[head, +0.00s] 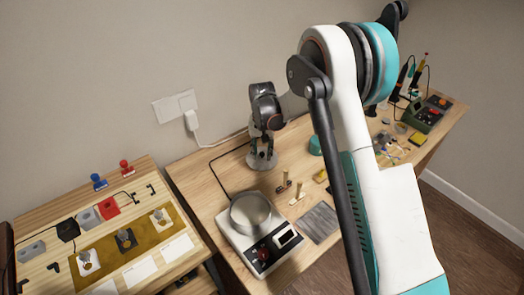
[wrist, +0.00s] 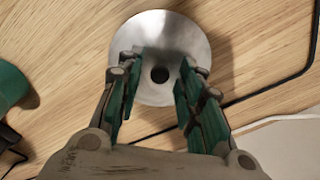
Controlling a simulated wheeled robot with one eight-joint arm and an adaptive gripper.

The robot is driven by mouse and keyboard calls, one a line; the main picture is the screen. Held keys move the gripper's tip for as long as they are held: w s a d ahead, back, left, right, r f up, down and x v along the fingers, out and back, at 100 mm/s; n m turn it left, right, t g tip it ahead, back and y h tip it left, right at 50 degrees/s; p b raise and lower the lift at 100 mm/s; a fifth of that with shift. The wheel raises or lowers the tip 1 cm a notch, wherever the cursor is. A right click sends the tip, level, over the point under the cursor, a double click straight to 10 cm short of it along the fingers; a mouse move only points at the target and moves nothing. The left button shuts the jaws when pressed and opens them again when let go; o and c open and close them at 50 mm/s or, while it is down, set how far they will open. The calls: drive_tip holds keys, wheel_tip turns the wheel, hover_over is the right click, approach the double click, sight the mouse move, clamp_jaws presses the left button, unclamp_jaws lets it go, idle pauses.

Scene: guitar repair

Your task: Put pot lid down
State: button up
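The pot lid (head: 259,163) is a round grey metal disc lying flat on the wooden table, behind the pot. In the wrist view the lid (wrist: 186,35) shows a dark round knob (wrist: 160,75) at its centre. My gripper (head: 263,143) points down over the lid. In the wrist view my gripper (wrist: 157,82) is open, with its green-padded fingers apart on either side of the knob and clear gaps between. I cannot tell how far above the lid the fingertips are. The metal pot (head: 250,214) stands on a white hot plate (head: 256,259), nearer to me.
A black cable (wrist: 270,92) runs on the table right of the lid. A green round object (wrist: 12,86) is to its left in the wrist view. Small wooden pieces (head: 297,197) and a grey mat (head: 320,223) lie right of the pot. A lower bench (head: 140,246) with parts is left.

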wheel_tip(320, 180, up, 12)
drive_tip(key=p, duration=0.4)
wheel_tip(320, 180, up, 11)
drive_tip(key=t, duration=0.2)
hover_over(262, 153)
drive_tip(key=s+d, duration=0.4)
drive_tip(key=s, duration=0.2)
drive_tip(key=s+d+r+n+t, duration=0.15)
drive_tip(key=s+d+r, duration=0.3)
drive_tip(key=s, duration=0.45)
drive_tip(key=s+d+r+t, duration=0.25)
drive_tip(key=s+r, duration=0.25)
drive_tip(key=s, duration=0.5)
drive_tip(key=s+d+f+t, duration=0.1)
drive_tip(key=s+d+f, duration=0.1)
drive_tip(key=s, duration=0.8)
drive_tip(key=shift+d+f+n, duration=0.15)
drive_tip(key=shift+d+n, duration=0.2)
drive_tip(key=shift+d, duration=0.4)
